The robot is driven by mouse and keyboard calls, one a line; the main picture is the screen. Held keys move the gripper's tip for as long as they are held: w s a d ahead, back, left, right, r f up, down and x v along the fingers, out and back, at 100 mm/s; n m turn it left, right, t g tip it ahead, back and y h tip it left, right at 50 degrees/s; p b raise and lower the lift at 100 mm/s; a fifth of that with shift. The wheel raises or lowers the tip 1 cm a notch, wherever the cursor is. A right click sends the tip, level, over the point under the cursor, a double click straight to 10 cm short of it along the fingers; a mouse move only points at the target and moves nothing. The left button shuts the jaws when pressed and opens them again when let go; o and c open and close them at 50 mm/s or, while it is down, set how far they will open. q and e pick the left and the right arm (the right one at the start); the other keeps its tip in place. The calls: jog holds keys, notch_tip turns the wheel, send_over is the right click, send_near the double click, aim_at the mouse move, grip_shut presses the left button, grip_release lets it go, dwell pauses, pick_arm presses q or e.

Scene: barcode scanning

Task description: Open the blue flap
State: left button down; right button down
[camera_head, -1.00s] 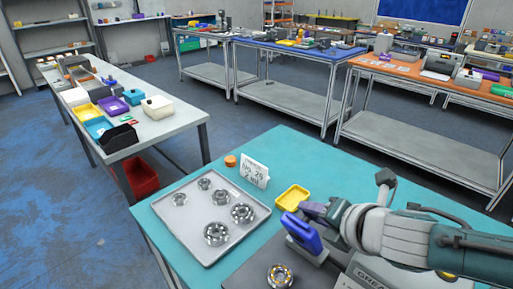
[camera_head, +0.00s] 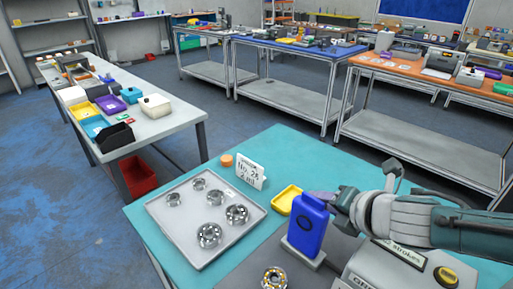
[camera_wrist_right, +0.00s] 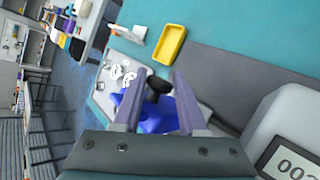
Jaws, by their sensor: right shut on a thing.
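The blue flap (camera_head: 307,226) stands upright on a grey base in the head view, its broad face with a dark round spot turned towards me. My right gripper (camera_head: 322,197) is at the flap's top right edge. In the right wrist view the flap (camera_wrist_right: 158,118) shows blue between and below the two fingers of my right gripper (camera_wrist_right: 157,88). A dark knob-like part (camera_wrist_right: 155,84) lies between the fingertips, and the gripper is shut on the flap; the exact contact is hard to see. My left gripper is not in view.
A grey machine (camera_head: 385,270) with a yellow-black knob stands beside the flap. A yellow tray (camera_head: 286,200), a white sign (camera_head: 251,172), an orange cap (camera_head: 227,160) and a grey tray (camera_head: 192,243) of metal bearings are on the teal table (camera_head: 280,150). A loose bearing (camera_head: 274,278) lies in front.

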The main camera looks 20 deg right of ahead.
jog(key=shift+s+d+f, duration=0.1)
jog(key=shift+d, duration=0.25)
jog(key=c, duration=0.7)
grip_release()
jog(key=shift+o, duration=1)
jog(key=shift+a, duration=0.15)
jog(key=p+v, duration=0.4)
jog(key=v, duration=0.6)
jog(key=shift+c, duration=0.3)
